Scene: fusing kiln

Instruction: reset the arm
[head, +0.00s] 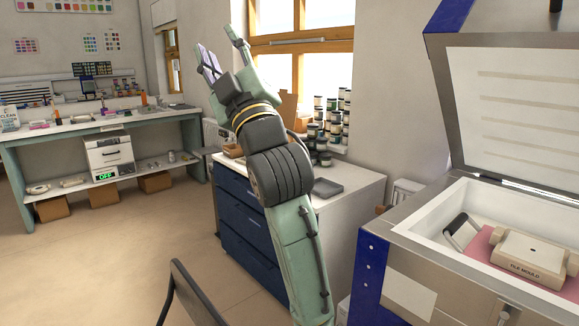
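My arm reaches up from the lower middle of the head view, with its green and dark grey links in front of the drawer cabinet. My gripper (218,44) is at its upper end, raised in front of the wall left of the window. Its two fingers point up and stand apart, with nothing visible between them. The gripper touches nothing that I can see.
An open kiln (420,226) at the right holds a beige mould (531,258) on a pink sheet. A white-topped blue drawer cabinet (353,192) bears a dark tray (327,188) and stacked jars (336,118). A workbench (50,134) stands at the back left.

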